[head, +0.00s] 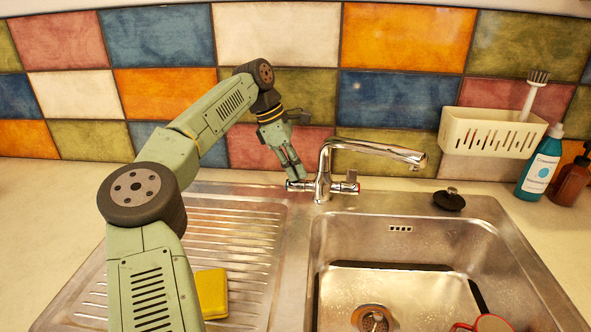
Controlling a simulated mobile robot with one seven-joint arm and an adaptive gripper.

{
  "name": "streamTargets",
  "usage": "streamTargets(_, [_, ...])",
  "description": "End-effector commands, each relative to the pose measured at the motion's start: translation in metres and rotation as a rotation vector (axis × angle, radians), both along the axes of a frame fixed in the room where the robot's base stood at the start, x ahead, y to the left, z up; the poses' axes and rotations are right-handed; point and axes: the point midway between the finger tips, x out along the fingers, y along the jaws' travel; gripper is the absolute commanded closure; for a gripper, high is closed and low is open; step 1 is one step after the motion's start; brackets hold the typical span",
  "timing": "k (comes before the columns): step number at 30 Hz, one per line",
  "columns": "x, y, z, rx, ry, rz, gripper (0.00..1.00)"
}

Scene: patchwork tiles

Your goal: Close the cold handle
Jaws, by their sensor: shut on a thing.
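The chrome tap (323,170) stands behind the sink, its spout reaching right over the basin. It has a left handle (297,186) and a right handle (347,187). Colour marks on the handles are too small to read surely, so I cannot tell from them which is cold. My gripper (296,177) comes down from the upper left and is shut on the left handle, its fingers partly covering it. No water stream is visible under the spout.
The steel sink (310,262) has a ribbed drainer with a yellow sponge (211,293). A black plug (449,199) lies behind the basin; a red mug (486,324) is partly visible in it. A white rack (490,132) and bottles (541,160) are at right.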

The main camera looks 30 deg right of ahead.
Motion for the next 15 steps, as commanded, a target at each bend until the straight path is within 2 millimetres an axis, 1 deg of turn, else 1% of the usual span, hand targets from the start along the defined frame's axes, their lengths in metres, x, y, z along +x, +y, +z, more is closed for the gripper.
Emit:
streamTargets(8, [0.0009,-0.0004,0.0008,-0.001,0.000,0.002,1.00])
streamTargets(9, [0.0008,-0.0005,0.0008,-0.002,0.000,0.003,0.94])
streamTargets(15, [0.0005,-0.0004,0.0005,0.000,0.001,0.002,0.80])
